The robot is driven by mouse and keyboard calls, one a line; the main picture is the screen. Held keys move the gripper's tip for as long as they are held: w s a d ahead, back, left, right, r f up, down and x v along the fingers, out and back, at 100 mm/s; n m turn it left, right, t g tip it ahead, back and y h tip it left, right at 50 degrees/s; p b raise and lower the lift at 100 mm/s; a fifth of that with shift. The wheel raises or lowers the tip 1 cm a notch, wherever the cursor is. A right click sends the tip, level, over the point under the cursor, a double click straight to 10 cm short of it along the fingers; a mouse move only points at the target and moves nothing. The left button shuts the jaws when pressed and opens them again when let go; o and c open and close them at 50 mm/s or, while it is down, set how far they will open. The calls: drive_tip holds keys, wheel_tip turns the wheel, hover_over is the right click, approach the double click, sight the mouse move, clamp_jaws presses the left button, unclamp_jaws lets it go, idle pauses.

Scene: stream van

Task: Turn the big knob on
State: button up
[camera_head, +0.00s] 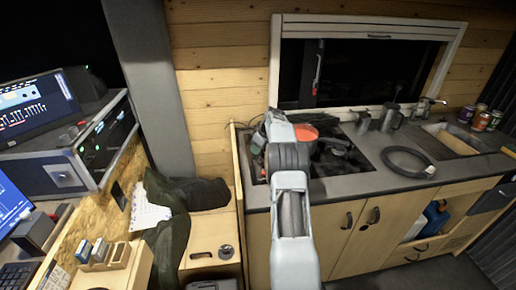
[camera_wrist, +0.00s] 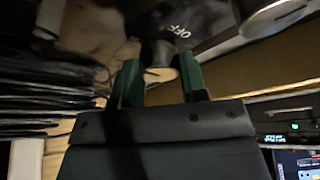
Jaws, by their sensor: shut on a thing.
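In the wrist view a dark round knob (camera_wrist: 158,50) sits between the two green fingers of my gripper (camera_wrist: 159,78). The fingers are shut on its sides. White "OFF" lettering shows on the dark panel (camera_wrist: 205,22) just right of the knob. The knob's pointer is not visible, so I cannot tell its setting. In the head view my arm reaches over the left part of the counter and hides the gripper and the knob.
A silver round part (camera_wrist: 275,14) is close at the upper right in the wrist view. A window (camera_head: 362,72) is behind. Electronics (camera_head: 70,165) stand at left.

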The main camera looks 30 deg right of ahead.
drive_tip(key=shift+n, duration=0.3)
idle(0.4)
drive_tip(key=o, duration=0.9)
drive_tip(key=v, duration=1.3)
drive_tip(key=shift+s+d+r, duration=0.1)
drive_tip(key=shift+d+r, duration=0.15)
drive_tip(key=shift+r, duration=0.1)
